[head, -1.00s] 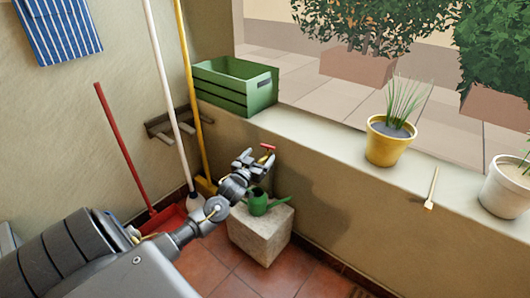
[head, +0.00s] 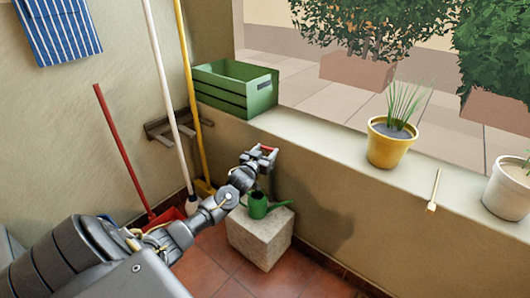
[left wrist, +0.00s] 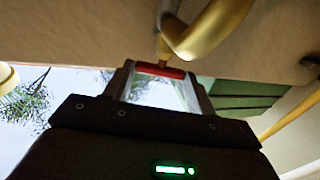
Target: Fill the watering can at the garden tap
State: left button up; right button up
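The green watering can (head: 258,206) stands upright on a pale stone block (head: 262,238) below the window ledge. The tap shows a red handle (head: 267,149) at the wall above the can. In the left wrist view the red handle (left wrist: 160,71) lies across between my finger ends, with the brass tap body (left wrist: 205,32) beyond it. My left gripper (head: 262,157) is at the handle, one finger at each end. Whether the fingers press on it or stand slightly apart I cannot tell. The can's inside is too small to read. My right gripper is out of view.
A green crate (head: 236,88), a yellow pot (head: 389,143) and a white pot (head: 508,188) stand on the ledge (head: 330,138). Broom handles and a red dustpan (head: 166,215) are left of the block. Tiled floor is clear right of the block.

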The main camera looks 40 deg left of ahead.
pick_arm(q)
jog(key=shift+c, duration=1)
jog(key=shift+a+r+m+h, duration=0.2)
jog(key=shift+m+h, duration=0.1)
jog(key=shift+h, duration=0.2)
jog(key=shift+a+f+m+h+p, duration=0.1)
jog(key=shift+m+h+p, duration=0.3)
jog(key=shift+h, duration=0.2)
jog(key=shift+f+m+t+h, duration=0.1)
jog(key=shift+m+t+h, duration=0.2)
jog(key=shift+m+h, duration=0.6)
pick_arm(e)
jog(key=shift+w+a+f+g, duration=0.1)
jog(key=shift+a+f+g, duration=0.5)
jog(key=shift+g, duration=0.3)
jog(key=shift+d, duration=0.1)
pick_arm(q)
jog(key=o, duration=1)
jog(key=shift+s, duration=0.1)
